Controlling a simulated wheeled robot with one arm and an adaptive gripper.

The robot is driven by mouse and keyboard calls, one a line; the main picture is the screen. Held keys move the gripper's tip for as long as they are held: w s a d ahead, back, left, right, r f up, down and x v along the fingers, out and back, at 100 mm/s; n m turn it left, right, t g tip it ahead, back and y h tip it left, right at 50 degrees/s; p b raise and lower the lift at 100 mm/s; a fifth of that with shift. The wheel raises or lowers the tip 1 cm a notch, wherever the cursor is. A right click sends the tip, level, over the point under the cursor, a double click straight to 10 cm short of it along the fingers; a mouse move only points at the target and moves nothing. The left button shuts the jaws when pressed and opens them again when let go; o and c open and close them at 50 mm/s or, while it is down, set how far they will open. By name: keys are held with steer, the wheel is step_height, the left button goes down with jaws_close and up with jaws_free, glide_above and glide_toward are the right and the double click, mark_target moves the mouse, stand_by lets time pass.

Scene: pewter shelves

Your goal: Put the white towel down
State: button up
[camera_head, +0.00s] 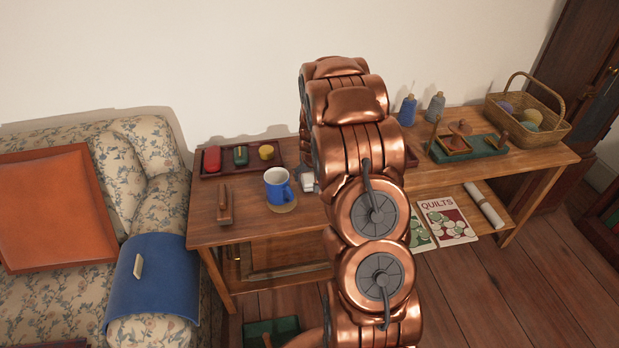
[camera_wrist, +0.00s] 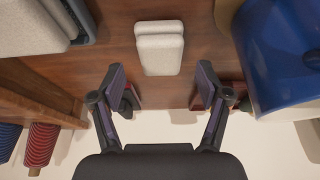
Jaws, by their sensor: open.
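The white towel (camera_wrist: 160,48) is a small folded off-white block in the wrist view, on the brown wooden table top. In the head view a white patch (camera_head: 307,182) shows beside the mug, mostly behind my arm, and looks like the same towel. My gripper (camera_wrist: 161,70) is open, with its two dark fingers apart on either side of the towel's near end. I see no finger touching it. My gripper is hidden behind my copper arm in the head view.
A blue mug (camera_head: 278,190) stands close by on a coaster (camera_head: 284,207); it also shows in the wrist view (camera_wrist: 285,50). A dark red tray (camera_head: 275,170) lies behind it. A wooden-handled tool (camera_head: 224,206) lies left. Spools (camera_wrist: 40,145) show lower left in the wrist view.

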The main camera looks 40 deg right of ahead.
steer(key=v, duration=0.9)
